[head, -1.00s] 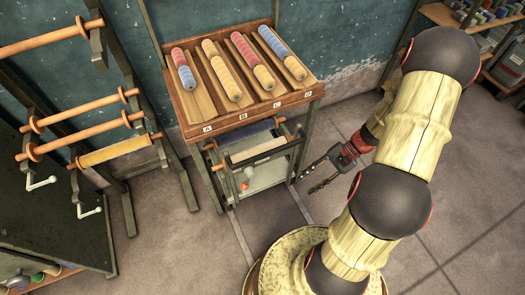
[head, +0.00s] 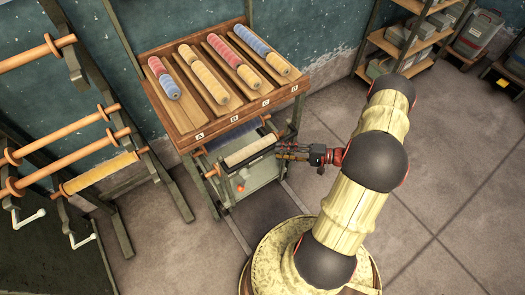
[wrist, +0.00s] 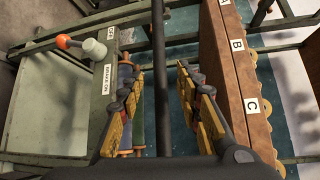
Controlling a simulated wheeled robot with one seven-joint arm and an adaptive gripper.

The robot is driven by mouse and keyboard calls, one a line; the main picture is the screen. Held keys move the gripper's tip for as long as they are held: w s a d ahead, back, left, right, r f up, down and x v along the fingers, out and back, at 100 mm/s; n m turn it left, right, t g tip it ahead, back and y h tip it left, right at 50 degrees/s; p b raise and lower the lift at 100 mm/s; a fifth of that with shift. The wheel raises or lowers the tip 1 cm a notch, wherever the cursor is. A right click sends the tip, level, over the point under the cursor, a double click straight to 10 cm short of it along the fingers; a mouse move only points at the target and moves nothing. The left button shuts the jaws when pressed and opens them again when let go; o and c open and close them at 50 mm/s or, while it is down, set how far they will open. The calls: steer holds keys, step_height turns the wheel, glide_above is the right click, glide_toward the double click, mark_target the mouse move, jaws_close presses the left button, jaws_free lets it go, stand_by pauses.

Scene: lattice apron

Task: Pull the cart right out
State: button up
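The cart (head: 262,183) stands under the slanted rack, between its legs, with its front showing. It carries a cream roll and a blue roll on top, and a dark bar (head: 249,158) runs along its front. My gripper (head: 283,152) is at the right end of this bar. In the wrist view, my gripper (wrist: 160,95) is open, with the dark bar (wrist: 160,60) passing between its spread fingers and gaps on both sides. An orange-tipped lever (wrist: 63,41) and a grey knob (wrist: 95,48) sit on the cart, near a label (wrist: 106,78) reading "BRAKE ON".
Wooden rollers on a dark frame (head: 175,190) stand at the left. Shelves (head: 400,48) stand at the back right. Floor (head: 450,200) is clear at the right.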

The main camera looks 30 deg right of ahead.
mark_target(264, 151)
steer(key=shift+b+x, duration=0.7)
steer(key=shift+x, duration=3.25)
steer(key=shift+c, duration=1.4)
jaws_close()
